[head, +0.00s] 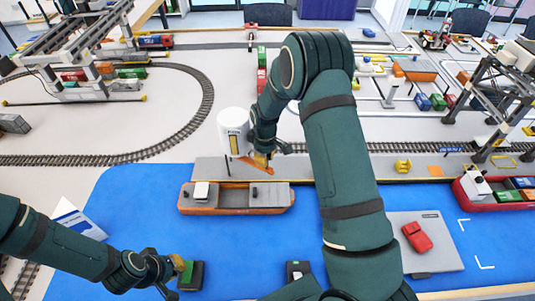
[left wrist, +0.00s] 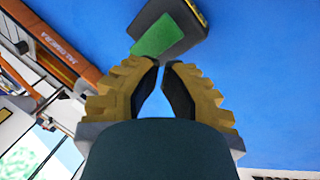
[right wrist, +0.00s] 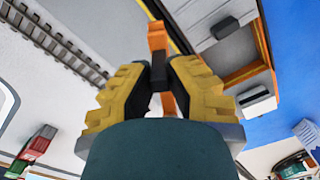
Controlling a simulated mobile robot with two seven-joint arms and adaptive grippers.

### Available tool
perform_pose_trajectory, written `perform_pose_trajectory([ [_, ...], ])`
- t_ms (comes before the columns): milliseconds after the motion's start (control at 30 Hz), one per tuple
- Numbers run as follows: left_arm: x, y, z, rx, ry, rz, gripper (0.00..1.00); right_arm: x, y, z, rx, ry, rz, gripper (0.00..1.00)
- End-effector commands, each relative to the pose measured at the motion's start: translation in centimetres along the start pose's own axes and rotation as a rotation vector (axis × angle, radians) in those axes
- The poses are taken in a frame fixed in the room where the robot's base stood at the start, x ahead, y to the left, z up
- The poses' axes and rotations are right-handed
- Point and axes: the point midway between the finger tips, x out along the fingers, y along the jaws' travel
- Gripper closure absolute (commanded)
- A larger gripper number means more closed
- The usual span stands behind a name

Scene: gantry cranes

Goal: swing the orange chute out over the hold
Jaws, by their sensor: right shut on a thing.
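The orange chute (head: 257,168) sits on the quay beside the white silo (head: 234,128) in the head view, partly hidden by my gripper. My right gripper (head: 262,157) is shut on the chute, which also shows between the fingers in the right wrist view (right wrist: 157,38). The orange-hulled ship (head: 236,209) floats alongside the quay, with its grey hold between a white block and a dark block. The hull also shows in the right wrist view (right wrist: 247,74). My left gripper (head: 177,268) is empty and slightly open, with a narrow gap between its fingertips.
A dark block with a green top (head: 190,274) lies just beyond my left fingertips and shows in the left wrist view (left wrist: 172,28). A red ship (head: 476,188) is at the right. A grey platform carries a red car (head: 417,236). Blue water around the orange ship is mostly clear.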

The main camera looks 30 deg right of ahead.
Motion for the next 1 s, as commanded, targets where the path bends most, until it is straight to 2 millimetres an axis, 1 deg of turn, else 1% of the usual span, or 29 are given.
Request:
perform_pose_trajectory([
  [33,0.2,-0.1,0.0,0.000,0.000,0.000,1.00,0.3,-0.5,0.1,0.043,-0.003,-0.002,1.00],
  [367,0.7,-0.2,0.1,0.000,0.000,-0.002,1.00,0.2,-3.2,-0.5,0.356,-0.005,-0.001,1.00],
  [700,0.7,-0.2,0.1,0.000,0.000,-0.001,1.00,0.2,-6.2,-2.3,0.675,-0.005,0.000,1.00],
  [1000,0.6,-0.2,0.1,0.000,0.000,-0.001,1.00,0.2,-7.9,-4.2,0.911,-0.005,0.001,1.00],
])
